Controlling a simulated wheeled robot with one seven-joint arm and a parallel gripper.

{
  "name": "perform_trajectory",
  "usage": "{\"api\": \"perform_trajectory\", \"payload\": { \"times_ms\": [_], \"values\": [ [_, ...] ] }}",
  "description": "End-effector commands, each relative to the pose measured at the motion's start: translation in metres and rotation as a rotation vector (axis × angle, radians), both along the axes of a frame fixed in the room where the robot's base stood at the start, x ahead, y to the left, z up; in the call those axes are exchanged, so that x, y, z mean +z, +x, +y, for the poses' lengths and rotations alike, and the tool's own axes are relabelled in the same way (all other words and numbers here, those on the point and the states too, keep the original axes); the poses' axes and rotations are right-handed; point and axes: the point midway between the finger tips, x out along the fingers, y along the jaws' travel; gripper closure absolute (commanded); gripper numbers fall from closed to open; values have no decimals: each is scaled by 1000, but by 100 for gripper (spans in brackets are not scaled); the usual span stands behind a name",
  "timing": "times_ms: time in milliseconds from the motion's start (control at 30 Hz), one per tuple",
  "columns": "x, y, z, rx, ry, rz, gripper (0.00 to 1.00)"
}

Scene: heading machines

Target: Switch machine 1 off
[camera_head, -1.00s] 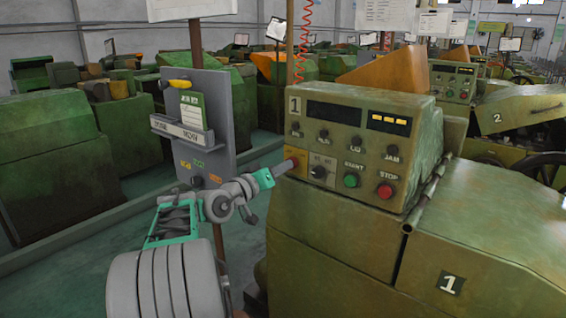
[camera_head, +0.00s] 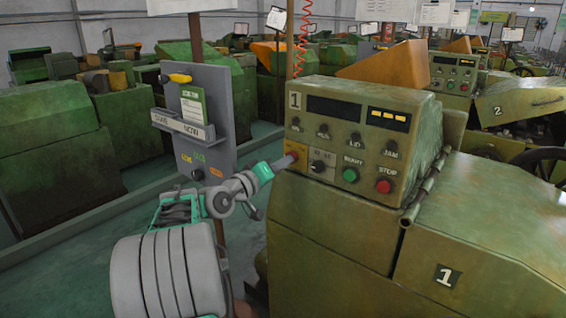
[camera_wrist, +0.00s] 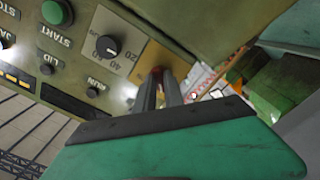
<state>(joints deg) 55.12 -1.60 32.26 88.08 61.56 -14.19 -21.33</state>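Machine 1 (camera_head: 330,215) is a worn green machine with a sloped control panel. Its panel has a green START button (camera_head: 349,175), a red STOP button (camera_head: 384,186), a black dial (camera_head: 317,167) and a yellow plate (camera_head: 300,149) at the left end. Three yellow lamps (camera_head: 388,119) are lit at the top right. My gripper (camera_head: 291,157) is at the yellow plate. In the wrist view its two grey fingers (camera_wrist: 160,88) are close together, with a red switch (camera_wrist: 157,71) at their tips on the yellow plate. The fingers hide most of the switch.
A grey board (camera_head: 205,125) with a green card and a holder stands on a post left of my gripper. A red coiled cord (camera_head: 302,40) hangs behind the panel. Machine 2 (camera_head: 520,105) is at the right. Open floor (camera_head: 90,270) lies at the left.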

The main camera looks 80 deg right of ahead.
Motion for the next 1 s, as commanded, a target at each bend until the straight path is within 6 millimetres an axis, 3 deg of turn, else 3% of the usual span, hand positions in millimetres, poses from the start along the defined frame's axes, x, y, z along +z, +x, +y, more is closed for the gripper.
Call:
{"api": "perform_trajectory", "payload": {
  "times_ms": [200,467,567,833,1000],
  "values": [
    [1,1,0,3,-4,-3,70],
    [3,2,1,4,-8,-4,69],
    [3,7,10,6,-8,-4,69],
    [2,28,59,8,-6,-3,69],
    [2,32,71,5,-6,-4,69]
  ]
}}
